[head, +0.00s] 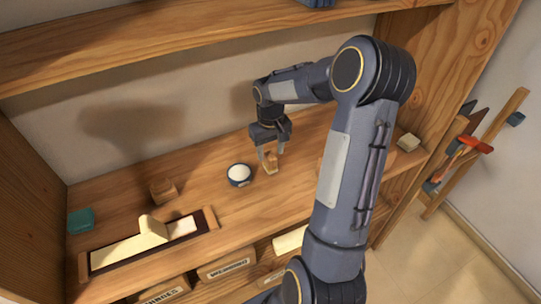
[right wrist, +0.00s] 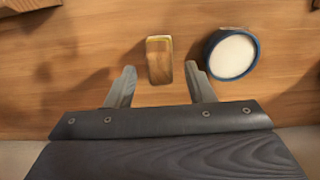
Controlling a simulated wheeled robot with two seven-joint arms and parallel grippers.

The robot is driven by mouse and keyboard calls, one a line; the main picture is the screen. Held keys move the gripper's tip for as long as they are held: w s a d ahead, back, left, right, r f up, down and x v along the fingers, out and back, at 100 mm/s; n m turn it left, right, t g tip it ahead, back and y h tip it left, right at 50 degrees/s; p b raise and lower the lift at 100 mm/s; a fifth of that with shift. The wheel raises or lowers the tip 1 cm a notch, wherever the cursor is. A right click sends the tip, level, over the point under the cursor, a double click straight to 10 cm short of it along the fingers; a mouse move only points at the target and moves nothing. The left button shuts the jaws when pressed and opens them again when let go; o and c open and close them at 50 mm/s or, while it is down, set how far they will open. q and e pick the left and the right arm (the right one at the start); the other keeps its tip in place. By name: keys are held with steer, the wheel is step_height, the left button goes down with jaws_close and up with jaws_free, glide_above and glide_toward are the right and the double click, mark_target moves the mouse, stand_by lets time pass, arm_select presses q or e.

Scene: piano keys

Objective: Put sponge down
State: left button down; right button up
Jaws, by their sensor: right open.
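A small tan block with a yellowish top, which looks like the sponge (right wrist: 159,61), is on the wooden shelf in the right wrist view. It also shows in the head view (head: 270,164), below my right gripper. My right gripper (head: 270,153) is open, with its fingers pointing down. In the right wrist view its fingertips (right wrist: 160,72) are on either side of the block, with gaps showing between block and fingers. My left gripper is not in view.
A blue-rimmed round dish with white contents (head: 239,174) stands close left of the gripper. A wooden block (head: 163,191), a teal item (head: 81,220) and a dark-lined tray (head: 84,262) with pale pieces lie further left. A cream block (head: 408,142) is at the right. Open shelf lies between.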

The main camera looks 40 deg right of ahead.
mark_target(270, 155)
step_height(270, 155, up, 9)
steer(key=s+a+r+n+t+y, duration=0.1)
steer(key=s+a+r+t, duration=0.3)
steer(key=s+a, duration=0.65)
steer(key=s+a+f+t+y, duration=0.1)
steer(key=s+a+y, duration=0.1)
steer(key=s+a, duration=0.6)
steer(key=a, duration=0.2)
steer(key=shift+s+a+f+n+t+y, duration=0.2)
steer(key=shift+a+f+n+t+y, duration=0.1)
steer(key=shift+a+f+y, duration=0.1)
